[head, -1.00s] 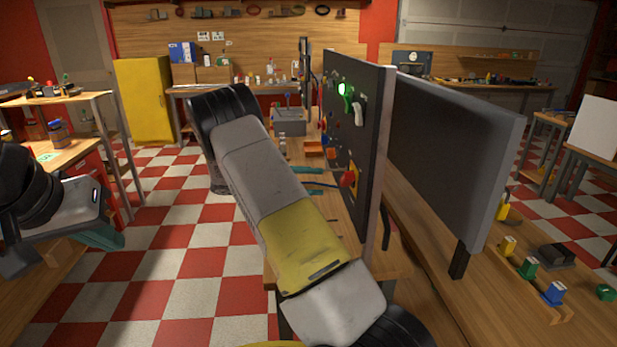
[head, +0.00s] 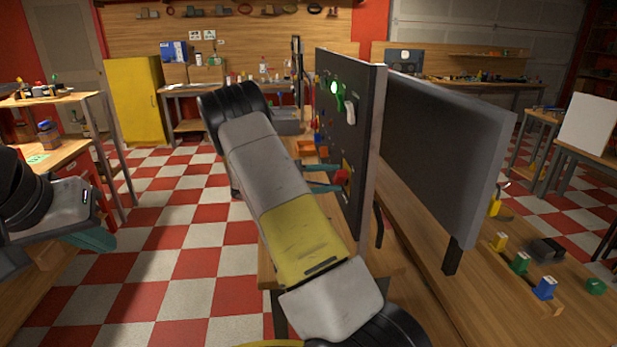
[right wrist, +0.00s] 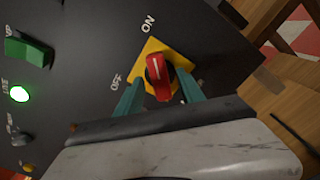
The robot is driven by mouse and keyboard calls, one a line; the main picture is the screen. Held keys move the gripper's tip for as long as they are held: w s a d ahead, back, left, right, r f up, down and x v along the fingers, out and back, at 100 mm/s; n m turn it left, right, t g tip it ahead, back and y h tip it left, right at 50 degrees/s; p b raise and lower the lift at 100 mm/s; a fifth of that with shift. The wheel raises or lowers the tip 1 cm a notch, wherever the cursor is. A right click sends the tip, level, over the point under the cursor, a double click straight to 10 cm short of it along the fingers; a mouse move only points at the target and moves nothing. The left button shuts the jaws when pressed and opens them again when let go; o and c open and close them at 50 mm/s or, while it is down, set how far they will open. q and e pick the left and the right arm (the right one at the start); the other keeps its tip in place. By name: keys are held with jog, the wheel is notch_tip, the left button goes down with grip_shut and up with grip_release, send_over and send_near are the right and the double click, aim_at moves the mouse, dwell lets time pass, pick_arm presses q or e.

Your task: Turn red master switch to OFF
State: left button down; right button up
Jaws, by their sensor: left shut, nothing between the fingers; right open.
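The red master switch (right wrist: 158,77) sits on a yellow plate (right wrist: 181,53) on the dark panel. Its handle and white mark point roughly toward the ON label (right wrist: 149,24); the OFF label (right wrist: 116,82) is to the left. My right gripper (right wrist: 160,88) is open, one teal finger on each side of the red handle; contact cannot be told. In the head view the switch (head: 342,176) is partly covered by the right gripper (head: 326,177). My left gripper (head: 95,239) is shut and empty at the far left.
The panel (head: 366,130) stands upright on a wooden bench and also carries a lit green lamp (head: 334,88), a green switch (right wrist: 28,51) and a pale lever (head: 350,111). A second grey board (head: 440,150) stands to its right. The checkered floor on the left is open.

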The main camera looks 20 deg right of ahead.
grip_shut()
jog(key=n, duration=0.4)
jog(key=shift+n, duration=0.4)
jog(key=n, duration=0.9)
jog(key=shift+n, duration=2.1)
